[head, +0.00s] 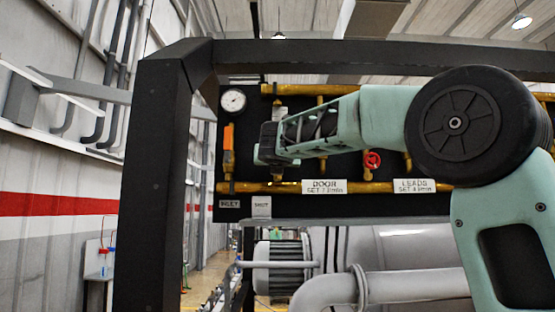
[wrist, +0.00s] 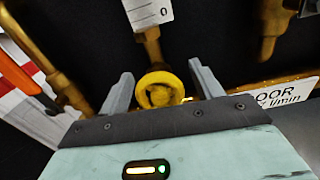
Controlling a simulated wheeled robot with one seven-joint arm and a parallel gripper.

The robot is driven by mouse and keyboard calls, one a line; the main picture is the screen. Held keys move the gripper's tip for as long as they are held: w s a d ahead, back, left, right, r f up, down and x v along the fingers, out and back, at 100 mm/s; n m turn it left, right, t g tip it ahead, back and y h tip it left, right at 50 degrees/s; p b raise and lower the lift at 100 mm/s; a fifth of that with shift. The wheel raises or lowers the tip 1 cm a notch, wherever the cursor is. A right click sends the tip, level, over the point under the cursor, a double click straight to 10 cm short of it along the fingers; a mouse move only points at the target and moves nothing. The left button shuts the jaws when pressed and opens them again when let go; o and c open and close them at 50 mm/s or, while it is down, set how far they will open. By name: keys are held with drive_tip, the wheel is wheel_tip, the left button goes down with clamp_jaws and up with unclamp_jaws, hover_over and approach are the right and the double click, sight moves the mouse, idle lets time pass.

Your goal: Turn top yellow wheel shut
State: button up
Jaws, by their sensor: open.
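The yellow wheel (wrist: 160,90) sits on a brass valve below a white scale (wrist: 148,12) in the wrist view. My gripper (wrist: 160,72) is open, with one grey finger to the left of the wheel and one to the right. Gaps show between the fingers and the wheel, and the wheel does not look gripped. In the head view my gripper (head: 268,148) is at the left part of the black panel (head: 290,208) and hides the yellow wheel. I cannot tell how far the wheel is turned.
An orange lever (head: 228,147) stands left of my gripper, with a round gauge (head: 233,100) above it. A red wheel (head: 372,160) is to the right. A brass pipe (head: 280,187) and a DOOR label (head: 324,187) run below. A dark frame post (head: 150,190) stands at left.

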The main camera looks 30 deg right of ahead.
drive_tip(key=c, duration=1)
